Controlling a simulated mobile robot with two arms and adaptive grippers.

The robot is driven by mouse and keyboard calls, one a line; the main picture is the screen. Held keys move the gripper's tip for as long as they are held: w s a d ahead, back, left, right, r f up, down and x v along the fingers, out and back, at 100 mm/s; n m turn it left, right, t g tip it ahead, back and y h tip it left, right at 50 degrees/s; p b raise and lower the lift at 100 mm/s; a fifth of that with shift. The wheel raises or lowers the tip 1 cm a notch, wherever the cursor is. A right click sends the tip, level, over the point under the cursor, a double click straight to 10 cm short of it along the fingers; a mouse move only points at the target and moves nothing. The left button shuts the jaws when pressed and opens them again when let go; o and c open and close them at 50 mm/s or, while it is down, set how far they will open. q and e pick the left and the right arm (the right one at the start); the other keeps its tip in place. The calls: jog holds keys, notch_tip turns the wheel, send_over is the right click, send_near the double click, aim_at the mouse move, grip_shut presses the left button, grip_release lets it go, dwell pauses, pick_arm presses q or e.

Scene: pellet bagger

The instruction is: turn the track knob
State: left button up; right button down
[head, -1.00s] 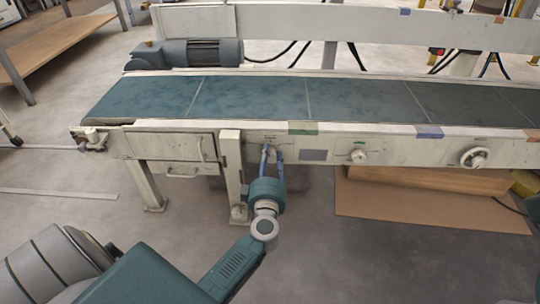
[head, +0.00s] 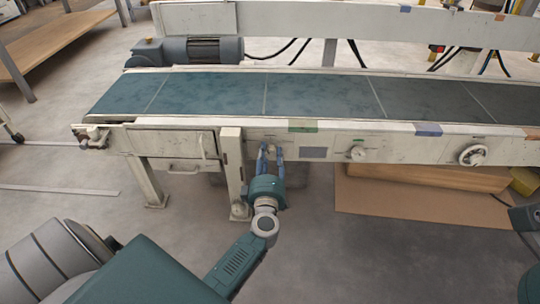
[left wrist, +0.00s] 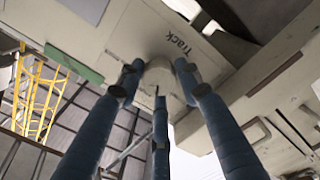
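The track knob (left wrist: 162,76) is a pale round knob on the cream machine panel, beside the printed word "Track" in the left wrist view. My left gripper (left wrist: 159,82) has its three blue fingers around the knob, one on each side and one below. I cannot tell whether the fingertips press on it or stand slightly off. In the head view the left gripper (head: 272,150) is up against the conveyor's front rail, and its fingers mostly hide the knob.
The rail carries a second knob (head: 357,154) and a handwheel (head: 473,156) further right. The teal belt (head: 310,95) runs above. A support leg (head: 233,175) stands just left of my left gripper. A cardboard sheet (head: 430,208) lies on the floor.

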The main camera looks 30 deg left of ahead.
pick_arm(q)
jog(key=shift+o, duration=1.4)
jog(key=shift+s+a, duration=0.15)
jog(key=shift+a, duration=0.2)
jog(key=shift+d, duration=0.1)
jog(key=shift+s+d, duration=0.1)
jog(key=shift+d, duration=0.05)
jog(key=v, duration=1.1)
jog(key=shift+s+d, duration=0.2)
jog(key=shift+s, duration=0.05)
